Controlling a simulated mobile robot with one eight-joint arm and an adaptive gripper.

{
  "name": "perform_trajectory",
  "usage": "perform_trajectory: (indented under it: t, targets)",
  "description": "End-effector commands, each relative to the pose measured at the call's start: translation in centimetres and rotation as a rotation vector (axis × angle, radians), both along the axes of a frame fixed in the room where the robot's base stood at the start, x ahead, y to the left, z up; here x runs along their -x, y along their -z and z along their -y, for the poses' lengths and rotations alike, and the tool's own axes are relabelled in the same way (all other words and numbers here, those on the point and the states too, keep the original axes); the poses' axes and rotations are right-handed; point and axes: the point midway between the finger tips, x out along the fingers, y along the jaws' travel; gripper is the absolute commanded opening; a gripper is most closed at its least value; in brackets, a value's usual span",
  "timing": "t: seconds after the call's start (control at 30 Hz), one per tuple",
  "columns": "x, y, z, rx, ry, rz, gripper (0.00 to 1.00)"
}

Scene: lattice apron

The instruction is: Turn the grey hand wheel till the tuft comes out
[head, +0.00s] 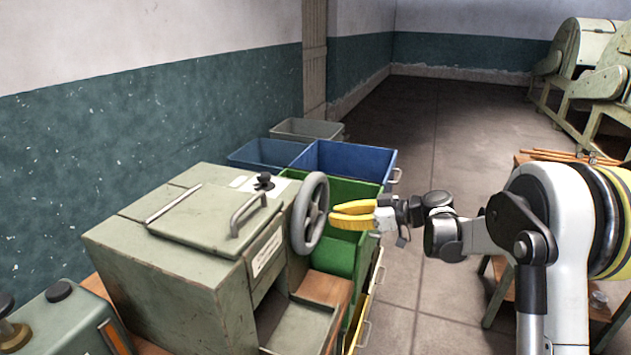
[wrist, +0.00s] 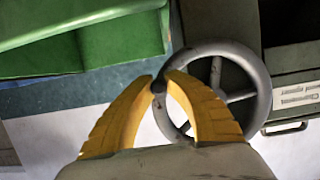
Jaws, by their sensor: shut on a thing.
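The grey hand wheel (head: 297,222) is a spoked ring on the right side of a green-grey machine (head: 150,262). My yellow-fingered gripper (head: 334,214) is at the wheel's right side in the head view. In the wrist view the wheel (wrist: 263,92) fills the middle right. There my gripper (wrist: 160,80) is shut on a small dark part at the wheel's rim, seemingly its handle knob. The fingers partly hide the rim. I see no tuft; the open front recess and its sloping tray (head: 298,328) look empty, though the recess is dark inside.
Green (head: 335,190), blue (head: 345,160) and grey (head: 305,128) bins stand behind and beside the machine. A wooden bench (head: 520,240) is at the right, partly behind my arm. A smaller machine (head: 65,322) is at the lower left. The floor between is clear.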

Motion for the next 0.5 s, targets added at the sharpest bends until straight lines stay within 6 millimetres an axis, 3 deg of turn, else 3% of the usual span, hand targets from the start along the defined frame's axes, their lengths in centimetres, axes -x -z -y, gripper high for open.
perform_trajectory:
  t: [0.5]
  targets:
    - [2.4,2.9,-0.9,0.000,0.002,0.001,0.00]
